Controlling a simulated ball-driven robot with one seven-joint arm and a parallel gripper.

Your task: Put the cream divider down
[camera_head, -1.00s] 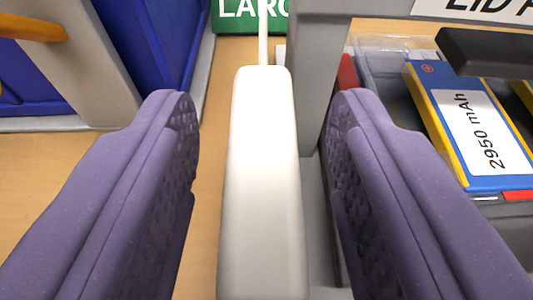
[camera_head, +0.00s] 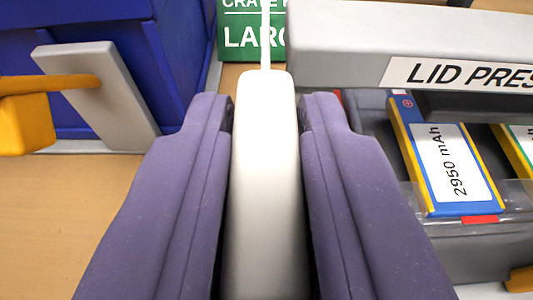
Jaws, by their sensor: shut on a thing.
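The cream divider (camera_head: 265,170) shows in the middle of the head camera view as a long, pale, rounded bar, with a thin pale strip running from its far end. My gripper (camera_head: 265,118) has its two purple fingers closed against the divider's left and right sides. The near end of the divider runs out of the bottom of the picture. Its underside is hidden, so I cannot tell whether it touches anything below.
A grey lid press (camera_head: 340,50) stands at right, with blue-and-yellow pouch cells (camera_head: 452,165) in a grey tray beneath. A green sign (camera_head: 240,35) is behind. A blue crate (camera_head: 185,60) and an orange handle (camera_head: 50,84) are at left. Bare wooden table (camera_head: 70,210) shows at left.

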